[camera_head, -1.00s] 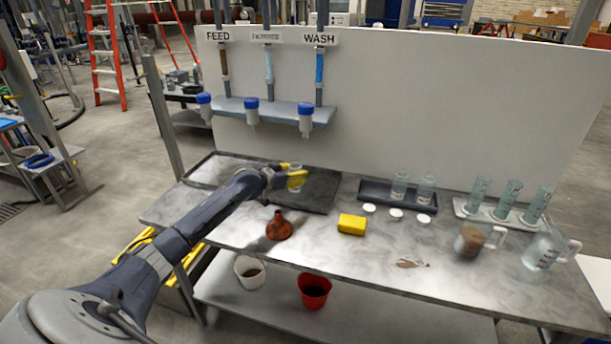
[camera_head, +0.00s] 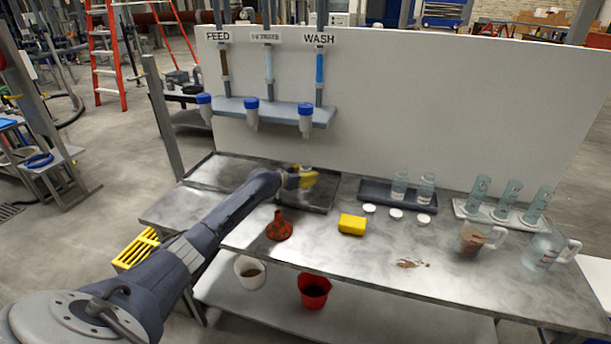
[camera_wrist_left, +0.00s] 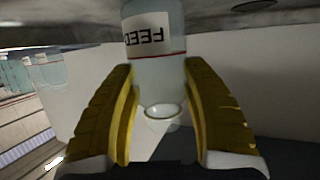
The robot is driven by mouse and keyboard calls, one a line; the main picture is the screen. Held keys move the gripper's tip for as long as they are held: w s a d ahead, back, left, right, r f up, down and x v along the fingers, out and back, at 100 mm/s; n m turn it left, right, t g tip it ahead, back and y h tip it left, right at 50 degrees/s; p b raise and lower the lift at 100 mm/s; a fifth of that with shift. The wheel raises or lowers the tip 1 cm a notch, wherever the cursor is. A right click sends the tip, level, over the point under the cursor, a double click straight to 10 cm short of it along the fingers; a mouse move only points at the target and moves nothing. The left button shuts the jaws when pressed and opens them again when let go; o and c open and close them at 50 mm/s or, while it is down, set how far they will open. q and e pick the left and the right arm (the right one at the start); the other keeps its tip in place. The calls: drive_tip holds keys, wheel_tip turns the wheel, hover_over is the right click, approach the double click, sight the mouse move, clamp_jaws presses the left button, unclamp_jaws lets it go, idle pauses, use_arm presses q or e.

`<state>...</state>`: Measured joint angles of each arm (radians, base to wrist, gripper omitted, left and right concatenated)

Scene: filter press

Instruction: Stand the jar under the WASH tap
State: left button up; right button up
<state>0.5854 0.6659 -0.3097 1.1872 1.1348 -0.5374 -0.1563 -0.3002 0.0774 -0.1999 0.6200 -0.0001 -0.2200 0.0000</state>
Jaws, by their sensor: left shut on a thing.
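My left gripper (camera_head: 302,178) is over the dark tray below the taps. Its yellow fingers are shut on a clear jar (camera_head: 306,167), mostly hidden behind them in the head view. In the left wrist view, the jar (camera_wrist_left: 153,65) sits between both fingers, with a white FEED label that reads upside down there. The WASH tap (camera_head: 305,118) is the rightmost of three blue-topped taps, and the jar is almost straight below it in the picture. I cannot tell whether the jar's base touches the tray. My right gripper is not in view.
The dark tray (camera_head: 226,170) lies at the bench's back left. A red funnel (camera_head: 279,228) and yellow sponge (camera_head: 352,224) lie in front. A rack (camera_head: 373,193) with two jars, white lids, cylinders and jugs stand to the right. A white panel (camera_head: 440,110) closes the back.

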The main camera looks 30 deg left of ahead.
use_arm(q)
drive_tip(key=shift+f, duration=0.1)
drive_tip(key=o, duration=1.1)
drive_tip(key=shift+s, duration=0.1)
drive_tip(key=v, duration=1.2)
